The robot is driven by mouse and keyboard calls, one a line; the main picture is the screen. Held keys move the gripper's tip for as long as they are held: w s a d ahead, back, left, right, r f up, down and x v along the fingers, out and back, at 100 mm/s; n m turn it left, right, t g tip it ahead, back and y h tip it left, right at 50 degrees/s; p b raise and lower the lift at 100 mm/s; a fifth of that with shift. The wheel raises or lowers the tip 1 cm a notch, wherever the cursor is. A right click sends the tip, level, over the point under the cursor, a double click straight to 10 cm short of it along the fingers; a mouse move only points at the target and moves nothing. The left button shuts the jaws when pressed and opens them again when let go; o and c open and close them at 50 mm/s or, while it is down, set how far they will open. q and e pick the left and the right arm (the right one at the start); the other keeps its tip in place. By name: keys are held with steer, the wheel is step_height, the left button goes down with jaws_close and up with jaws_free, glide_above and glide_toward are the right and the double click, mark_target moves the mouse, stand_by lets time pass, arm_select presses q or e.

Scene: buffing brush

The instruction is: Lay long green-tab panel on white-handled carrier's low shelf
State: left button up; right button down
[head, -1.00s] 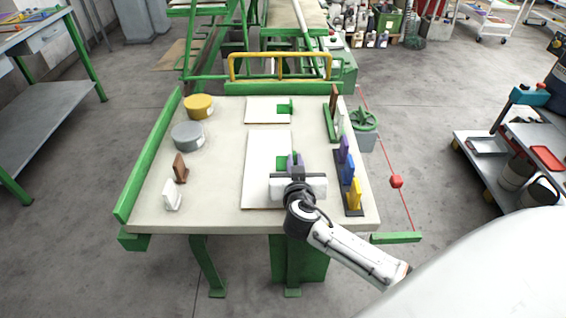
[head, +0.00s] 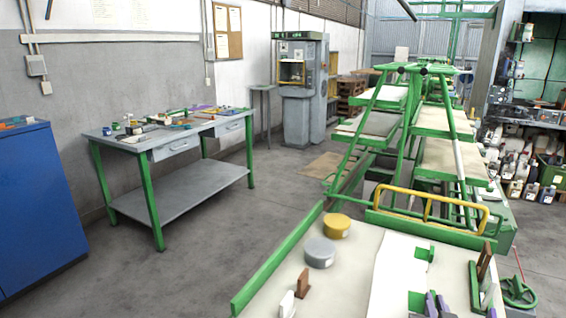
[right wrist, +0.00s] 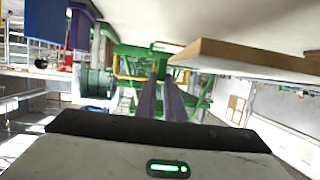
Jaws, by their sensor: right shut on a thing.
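My right gripper (head: 437,303) shows only by its purple-grey fingers at the bottom edge in the head view. It is shut on the green tab (head: 416,300) of the long white panel (head: 388,282). In the right wrist view the fingers (right wrist: 162,100) are close together, and the panel (right wrist: 250,58) shows as a tan-edged slab clear of the table. A green carrier frame (head: 408,130) with several pale shelves stands beyond the table. A white bar (head: 459,160) runs along its right side, by a low shelf (head: 440,160). My left gripper is out of view.
A yellow rail (head: 430,206) stands at the table's far edge, between table and carrier. Yellow (head: 337,226) and grey (head: 320,252) round tins stand left. A brown upright block (head: 485,261) stands right.

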steer(key=s+a+f+n+y, duration=0.1)
steer(key=s+f+n+y, duration=0.1)
steer(key=n+y, duration=0.1)
steer(key=s+a+f+n+t+y, duration=0.1)
steer(key=y, duration=0.1)
steer(key=shift+s+a+f, duration=0.2)
steer(key=shift+s+a, duration=0.05)
steer(key=shift+a, duration=0.1)
steer(key=s+a+n+y, duration=0.1)
steer(key=y, duration=0.1)
steer(key=s+a+r+n+y, duration=0.1)
steer(key=n, duration=0.1)
steer(key=s+a+n+y, duration=0.1)
steer(key=y, duration=0.1)
steer(key=shift+a+r+g+y, duration=0.25)
steer(key=shift+a+g+y, duration=0.05)
steer(key=shift+a, duration=0.05)
steer(key=s+a+r+n+g+y, duration=0.5)
steer(key=s+a+r+n+y, duration=0.2)
steer(key=r, duration=0.5)
steer(key=shift+s+a+r+n, duration=0.15)
steer(key=shift+s+a+n, duration=0.3)
steer(key=shift+s, duration=0.35)
